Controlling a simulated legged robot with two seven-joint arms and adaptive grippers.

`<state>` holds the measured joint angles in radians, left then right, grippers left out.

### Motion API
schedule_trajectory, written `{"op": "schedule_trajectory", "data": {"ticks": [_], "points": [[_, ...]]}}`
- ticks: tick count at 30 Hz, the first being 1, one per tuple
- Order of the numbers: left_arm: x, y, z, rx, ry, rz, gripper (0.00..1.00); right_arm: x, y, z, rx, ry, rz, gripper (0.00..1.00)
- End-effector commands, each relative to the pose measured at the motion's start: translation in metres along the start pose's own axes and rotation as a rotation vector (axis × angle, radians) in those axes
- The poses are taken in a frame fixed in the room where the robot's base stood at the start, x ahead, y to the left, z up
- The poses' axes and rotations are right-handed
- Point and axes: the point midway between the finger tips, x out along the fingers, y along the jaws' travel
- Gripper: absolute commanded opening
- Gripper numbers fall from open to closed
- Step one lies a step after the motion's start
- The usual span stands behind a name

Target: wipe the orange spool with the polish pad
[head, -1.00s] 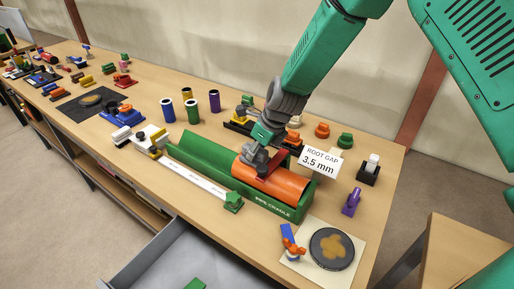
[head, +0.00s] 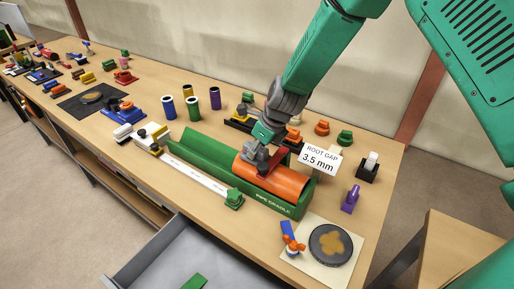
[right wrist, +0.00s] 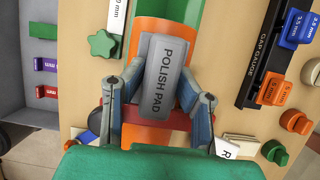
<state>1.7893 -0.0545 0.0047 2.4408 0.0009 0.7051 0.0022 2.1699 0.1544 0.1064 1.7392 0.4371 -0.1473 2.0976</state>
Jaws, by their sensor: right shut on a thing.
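The orange spool (head: 272,180) lies in the right end of the green pipe cradle (head: 206,152) in the head view. My right gripper (head: 256,156) is over the top of the spool's left part. It is shut on the grey polish pad (right wrist: 168,75), whose lettering shows clearly in the right wrist view. The pad is at the spool's upper surface, but I cannot tell whether it touches. The spool shows beneath and beside the pad in the wrist view (right wrist: 160,28). My left gripper is not in view.
A root gap sign (head: 319,159) stands just right of the spool. A dark round disc (head: 330,245) lies on a pale sheet at the front right. Green, blue and purple cups (head: 193,108) stand behind the cradle. An open grey drawer (head: 180,255) juts out in front.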

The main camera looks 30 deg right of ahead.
Motion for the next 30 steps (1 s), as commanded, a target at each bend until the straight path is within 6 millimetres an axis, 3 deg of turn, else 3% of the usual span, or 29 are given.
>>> {"op": "schedule_trajectory", "data": {"ticks": [8, 21, 30], "points": [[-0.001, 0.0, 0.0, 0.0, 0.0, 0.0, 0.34, 0.003, -0.001, 0.003, 0.0, 0.0, -0.002, 0.0], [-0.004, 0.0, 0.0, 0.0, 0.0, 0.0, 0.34, -0.009, 0.001, -0.023, -0.001, 0.001, 0.0, 0.0], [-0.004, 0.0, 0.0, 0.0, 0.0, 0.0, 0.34, -0.001, -0.003, -0.009, 0.0, 0.003, -0.001, 0.0]]}}
